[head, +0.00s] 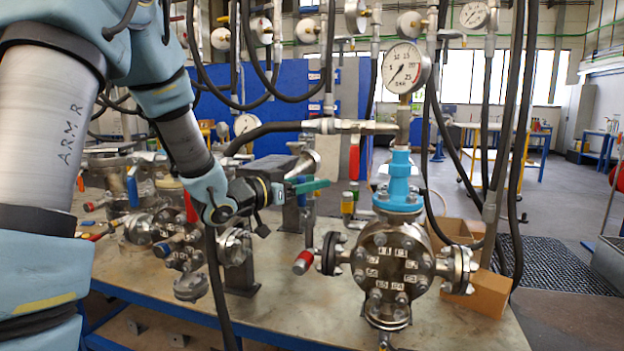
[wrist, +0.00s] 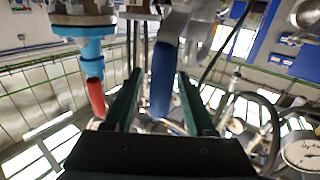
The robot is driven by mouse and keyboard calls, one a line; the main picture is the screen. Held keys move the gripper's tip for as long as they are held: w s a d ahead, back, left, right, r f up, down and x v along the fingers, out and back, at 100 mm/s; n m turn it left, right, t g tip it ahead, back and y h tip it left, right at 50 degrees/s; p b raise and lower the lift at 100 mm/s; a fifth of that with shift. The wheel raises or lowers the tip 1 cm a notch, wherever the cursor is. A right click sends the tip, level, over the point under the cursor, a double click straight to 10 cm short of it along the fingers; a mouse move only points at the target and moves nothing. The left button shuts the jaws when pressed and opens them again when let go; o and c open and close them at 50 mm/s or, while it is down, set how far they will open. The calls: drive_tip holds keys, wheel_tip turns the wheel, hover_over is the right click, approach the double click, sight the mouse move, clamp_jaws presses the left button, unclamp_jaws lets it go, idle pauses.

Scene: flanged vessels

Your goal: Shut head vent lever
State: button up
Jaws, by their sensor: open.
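My gripper (head: 310,186) has green fingers and points right, left of the blue neck (head: 399,182) of the front flanged vessel (head: 390,258). In the wrist view my gripper (wrist: 159,76) is open. A blue lever (wrist: 164,84) shows between its fingers; I see no contact. A red lever (wrist: 95,97) is left of the fingers, beside a blue neck (wrist: 92,55). In the head view a red lever (head: 354,162) hangs below the hose fitting. Which one is the head vent lever, I cannot tell from the frames.
A pressure gauge (head: 405,68) stands above the blue neck. Black hoses (head: 507,130) hang close on the right. A red-tipped handle (head: 303,262) sticks out left of the vessel. More valves (head: 175,240) crowd the bench at left. Cardboard boxes (head: 488,292) stand at right.

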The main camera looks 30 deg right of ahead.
drive_tip(key=shift+d, duration=0.15)
clamp_jaws()
idle(0.4)
idle(1.0)
